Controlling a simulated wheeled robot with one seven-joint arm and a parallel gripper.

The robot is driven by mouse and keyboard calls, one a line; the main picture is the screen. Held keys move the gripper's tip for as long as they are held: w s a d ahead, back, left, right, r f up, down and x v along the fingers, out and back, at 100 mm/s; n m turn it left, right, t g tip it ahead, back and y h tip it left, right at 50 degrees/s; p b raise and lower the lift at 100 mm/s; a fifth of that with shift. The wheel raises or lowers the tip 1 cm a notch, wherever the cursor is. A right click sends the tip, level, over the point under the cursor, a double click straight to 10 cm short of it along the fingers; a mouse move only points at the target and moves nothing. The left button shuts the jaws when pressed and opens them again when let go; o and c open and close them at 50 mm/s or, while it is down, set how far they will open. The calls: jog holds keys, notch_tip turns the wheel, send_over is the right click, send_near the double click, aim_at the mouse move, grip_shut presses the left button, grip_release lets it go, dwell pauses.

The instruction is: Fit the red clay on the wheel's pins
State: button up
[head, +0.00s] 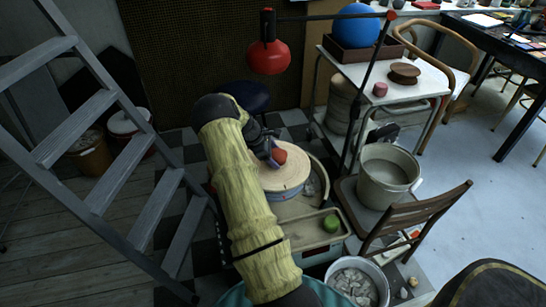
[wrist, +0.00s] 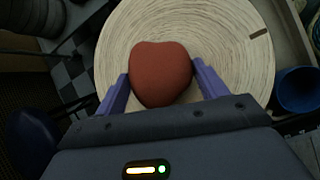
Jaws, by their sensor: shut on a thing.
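The red clay (wrist: 160,72) is a rounded reddish-brown lump between the two purple fingers of my gripper (wrist: 162,88) in the wrist view. In the head view the red clay (head: 279,156) shows at the end of my gripper (head: 272,157), over the wheel. The wheel (wrist: 235,40) is a pale round disc with fine rings, and it fills much of the wrist view behind the clay. It also shows in the head view (head: 285,182). I cannot tell whether the clay touches the wheel. No pins can be made out; the clay and gripper cover part of the disc.
A green lump (head: 331,223) lies on the tray ledge in front of the wheel. A grey bucket (head: 388,175) stands on a wooden chair (head: 420,220) to the right. A red lamp (head: 268,58) hangs behind the wheel. A step ladder (head: 80,130) stands at the left.

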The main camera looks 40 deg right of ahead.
dwell(0.3)
jog(key=shift+f+b, duration=2.1)
jog(key=shift+f, duration=0.1)
jog(key=shift+d+p, duration=0.1)
jog(key=shift+p, duration=0.95)
jog(key=shift+f, duration=1)
dwell(1.8)
jog(key=o, duration=1.7)
jog(key=shift+b, duration=0.3)
jog(key=shift+o, duration=0.7)
jog(key=shift+s+f, duration=0.1)
jog(key=shift+f, duration=0.05)
jog(key=p+v, duration=0.3)
jog(key=v, duration=1.4)
jog(key=shift+a, duration=0.3)
